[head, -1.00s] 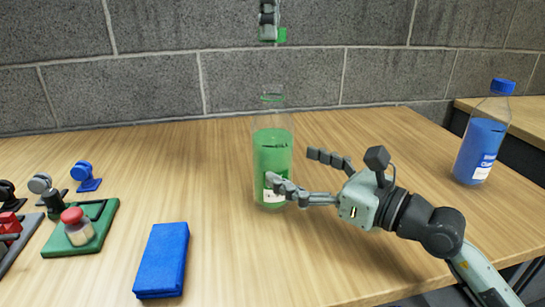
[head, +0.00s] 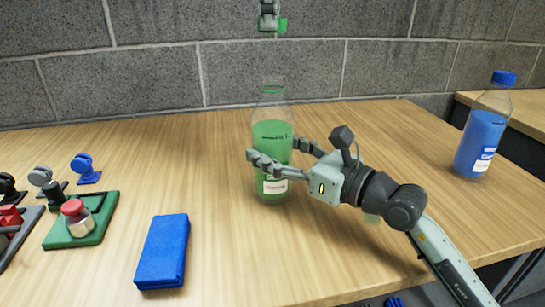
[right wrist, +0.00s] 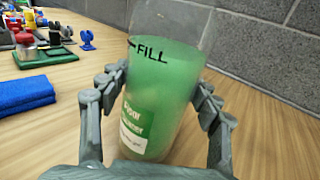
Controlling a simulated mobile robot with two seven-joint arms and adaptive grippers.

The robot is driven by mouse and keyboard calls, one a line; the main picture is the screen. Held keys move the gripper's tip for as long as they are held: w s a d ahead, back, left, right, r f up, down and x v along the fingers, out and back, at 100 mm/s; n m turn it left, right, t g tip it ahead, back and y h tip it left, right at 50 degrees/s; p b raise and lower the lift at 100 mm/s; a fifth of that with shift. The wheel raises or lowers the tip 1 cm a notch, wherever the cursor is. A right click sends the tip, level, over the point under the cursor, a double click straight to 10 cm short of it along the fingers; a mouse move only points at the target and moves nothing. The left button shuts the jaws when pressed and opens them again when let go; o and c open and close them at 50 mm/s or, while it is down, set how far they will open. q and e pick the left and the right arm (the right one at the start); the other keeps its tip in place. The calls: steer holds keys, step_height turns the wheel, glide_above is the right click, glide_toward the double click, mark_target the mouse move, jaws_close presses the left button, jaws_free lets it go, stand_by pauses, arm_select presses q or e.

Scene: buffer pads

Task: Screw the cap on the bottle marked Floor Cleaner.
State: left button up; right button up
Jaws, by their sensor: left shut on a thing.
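A clear bottle (head: 272,140) of green liquid stands upright on the table, its neck open at the top. In the right wrist view the bottle (right wrist: 165,75) shows a FILL line and a green-and-white label whose words look like Floor Cleaner, partly cut off. My right gripper (head: 285,155) is open around the bottle's middle, one finger on each side; firm contact cannot be made out. My left gripper (head: 269,28) is at the top edge, high above the bottle, shut on a green cap (head: 283,26). Most of that gripper is out of frame.
A capped blue bottle (head: 482,135) stands at the right. A folded blue cloth (head: 162,252) lies at the front left. A green stand (head: 70,237) holds a red-topped jar (head: 77,218), with several small fixtures beside it.

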steer(key=c, duration=1)
arm_select(q)
glide_above(270, 77)
steer(key=shift+f, duration=2.5)
arm_select(e)
steer(key=shift+o, duration=0.2)
arm_select(q)
steer(key=shift+f, duration=0.1)
steer(key=shift+f, duration=0.75)
steer(key=shift+f, duration=0.6)
